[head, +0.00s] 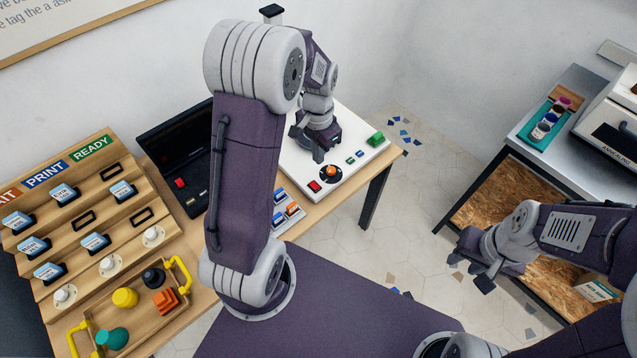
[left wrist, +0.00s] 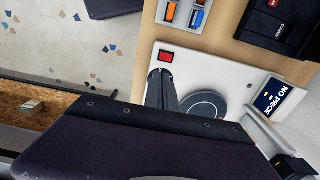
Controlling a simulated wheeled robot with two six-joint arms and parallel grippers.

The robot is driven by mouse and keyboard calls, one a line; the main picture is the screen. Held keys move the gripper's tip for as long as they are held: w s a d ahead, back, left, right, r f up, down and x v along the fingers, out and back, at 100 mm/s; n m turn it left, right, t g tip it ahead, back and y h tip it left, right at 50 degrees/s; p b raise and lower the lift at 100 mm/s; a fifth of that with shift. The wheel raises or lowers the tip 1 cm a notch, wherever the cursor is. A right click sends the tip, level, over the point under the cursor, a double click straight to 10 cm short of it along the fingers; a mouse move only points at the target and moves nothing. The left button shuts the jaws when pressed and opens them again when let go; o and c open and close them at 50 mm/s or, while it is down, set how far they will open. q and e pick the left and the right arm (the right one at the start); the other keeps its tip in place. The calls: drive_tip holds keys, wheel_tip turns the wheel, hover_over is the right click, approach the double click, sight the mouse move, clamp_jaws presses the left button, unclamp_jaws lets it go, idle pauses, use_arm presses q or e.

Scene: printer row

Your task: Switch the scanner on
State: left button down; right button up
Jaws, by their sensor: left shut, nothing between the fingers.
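A white device, which I take for the scanner (head: 354,172), stands on the wooden table. It has a red square switch (head: 315,187) at its near left corner, a dark disc with an orange thing (head: 331,171) on it, and a green block at the right. In the left wrist view the red switch (left wrist: 166,56) is just beyond my fingers, beside the grey disc (left wrist: 204,104). A small screen (left wrist: 277,99) reads "NO PIECE". My left gripper (head: 318,156) is shut and empty over the white device; touching cannot be told. My right gripper (head: 471,269) is open and empty, away from the table.
An open black case (head: 180,150) with its own red button is left of the white device. A grey tray (head: 275,215) of orange and blue pieces lies between. A wooden rack (head: 85,210) and a yellow-handled tray are at left. Another bench stands right.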

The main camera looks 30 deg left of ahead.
sight(318, 188)
use_arm(q)
wheel_tip(318, 188, down, 14)
drive_tip(key=shift+r+b, duration=0.1)
drive_tip(key=shift+b, duration=0.35)
drive_tip(key=shift+d+f, duration=0.1)
drive_tip(key=shift+f, duration=0.25)
drive_tip(key=shift+r, duration=0.15)
drive_tip(key=shift+w+a+r, duration=0.15)
drive_tip(key=shift+a+r, duration=0.1)
drive_tip(key=shift+a, duration=0.2)
drive_tip(key=shift+w+a+p, duration=0.1)
drive_tip(key=shift+a+p, duration=0.2)
drive_tip(key=shift+a, duration=0.05)
